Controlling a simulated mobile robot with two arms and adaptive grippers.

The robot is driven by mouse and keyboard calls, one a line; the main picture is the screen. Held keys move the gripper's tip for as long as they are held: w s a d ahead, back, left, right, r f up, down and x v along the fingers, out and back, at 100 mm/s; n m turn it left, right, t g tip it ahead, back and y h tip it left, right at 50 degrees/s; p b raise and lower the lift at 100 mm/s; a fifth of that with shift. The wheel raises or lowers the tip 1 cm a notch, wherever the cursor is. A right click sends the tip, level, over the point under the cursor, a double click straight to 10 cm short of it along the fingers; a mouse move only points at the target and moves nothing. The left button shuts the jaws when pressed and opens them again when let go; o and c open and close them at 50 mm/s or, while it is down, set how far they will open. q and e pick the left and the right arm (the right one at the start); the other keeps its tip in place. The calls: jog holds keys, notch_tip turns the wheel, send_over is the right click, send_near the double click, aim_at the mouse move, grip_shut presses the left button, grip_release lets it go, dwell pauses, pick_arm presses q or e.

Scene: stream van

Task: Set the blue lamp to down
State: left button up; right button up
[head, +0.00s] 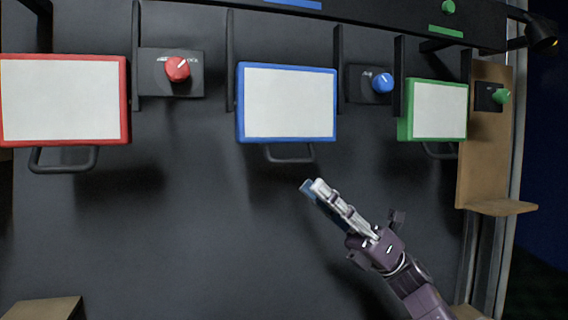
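The blue lamp (287,103) is a white panel in a blue frame near the middle of the head view. A dark loop handle (290,154) hangs from its lower edge. My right gripper (314,186) comes up from the lower right, with its fingertips just below and a little right of this handle, seemingly apart from it. The fingers overlap in this view, so I cannot tell whether they are open or shut. My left gripper is not in view.
A red lamp (64,100) is at the left and a green lamp (435,110) at the right, with similar handles. Red (177,68), blue (382,82) and green (502,96) knobs sit on the wall. A wooden ledge (500,207) sticks out at right. Space below the lamps is free.

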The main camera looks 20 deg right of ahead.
aim_at(293, 162)
jog(key=r, duration=0.1)
jog(key=s+a+r+p, duration=0.1)
jog(key=s+r, duration=0.1)
jog(key=shift+a, duration=0.25)
jog(key=p+x, duration=0.2)
jog(key=x, duration=0.1)
jog(key=shift+a+r+p, duration=0.1)
jog(key=shift+a+p, duration=0.2)
jog(key=shift+a, duration=0.1)
jog(key=shift+w+a+r, duration=0.25)
jog(key=shift+a+r, duration=0.05)
jog(key=shift+a, duration=0.2)
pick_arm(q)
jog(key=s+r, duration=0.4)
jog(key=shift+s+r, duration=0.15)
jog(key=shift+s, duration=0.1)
pick_arm(e)
grip_shut()
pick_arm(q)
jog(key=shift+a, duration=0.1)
